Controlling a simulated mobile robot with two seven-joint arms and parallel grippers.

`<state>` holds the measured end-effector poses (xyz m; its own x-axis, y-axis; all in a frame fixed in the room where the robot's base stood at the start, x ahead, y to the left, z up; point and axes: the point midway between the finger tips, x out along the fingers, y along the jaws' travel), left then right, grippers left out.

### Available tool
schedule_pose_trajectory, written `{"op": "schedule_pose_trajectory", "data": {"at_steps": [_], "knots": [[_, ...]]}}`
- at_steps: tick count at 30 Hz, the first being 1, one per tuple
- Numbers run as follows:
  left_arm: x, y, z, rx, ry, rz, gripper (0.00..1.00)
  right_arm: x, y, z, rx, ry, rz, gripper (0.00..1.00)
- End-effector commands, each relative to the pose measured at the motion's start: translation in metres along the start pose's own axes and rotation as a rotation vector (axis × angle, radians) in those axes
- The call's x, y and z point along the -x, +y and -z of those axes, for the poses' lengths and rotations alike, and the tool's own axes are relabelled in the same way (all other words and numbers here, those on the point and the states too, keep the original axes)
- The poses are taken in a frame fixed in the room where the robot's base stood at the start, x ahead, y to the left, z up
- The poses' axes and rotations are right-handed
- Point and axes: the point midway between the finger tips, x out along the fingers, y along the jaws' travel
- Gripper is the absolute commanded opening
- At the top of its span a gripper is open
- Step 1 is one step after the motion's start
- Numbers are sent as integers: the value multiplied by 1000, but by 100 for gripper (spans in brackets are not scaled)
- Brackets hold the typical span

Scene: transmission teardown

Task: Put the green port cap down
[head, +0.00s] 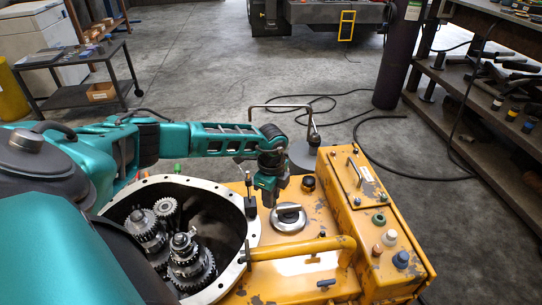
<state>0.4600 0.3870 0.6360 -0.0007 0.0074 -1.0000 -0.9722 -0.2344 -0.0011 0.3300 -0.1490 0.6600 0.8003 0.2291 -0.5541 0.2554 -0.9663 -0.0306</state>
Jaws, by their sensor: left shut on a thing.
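My left gripper (269,198) points down above the yellow transmission housing (312,215), just left of and above a round silver fitting (289,217). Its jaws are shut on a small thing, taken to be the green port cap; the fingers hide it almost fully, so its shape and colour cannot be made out. A dark green round fitting (379,220) sits on the yellow box at the right. A small bright green piece (177,168) shows behind the open housing's rim. My right gripper is not in view.
The open housing (250,230) with dark gears (190,262) lies left of the gripper. A yellow bar handle (300,247) stands in front. A black upright piece (249,190) stands close left of the gripper.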

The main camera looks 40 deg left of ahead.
Motion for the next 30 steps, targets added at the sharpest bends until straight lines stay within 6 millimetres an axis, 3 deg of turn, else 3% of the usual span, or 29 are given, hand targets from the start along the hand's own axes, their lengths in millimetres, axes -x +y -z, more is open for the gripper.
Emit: {"op": "schedule_pose_trajectory", "data": {"at_steps": [3, 12, 16, 23, 30], "knots": [[-38, 2, 1, 0, -1, -5, 0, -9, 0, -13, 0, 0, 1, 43], [-118, 1, 2, -3, 0, -3, 0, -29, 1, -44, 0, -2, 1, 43], [-138, 1, 2, -3, 0, -2, 0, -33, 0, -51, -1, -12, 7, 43], [-153, 1, 1, -4, -1, -2, 0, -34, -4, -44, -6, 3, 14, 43], [-188, 1, 2, -4, -1, -2, 0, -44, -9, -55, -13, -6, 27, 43]]}}
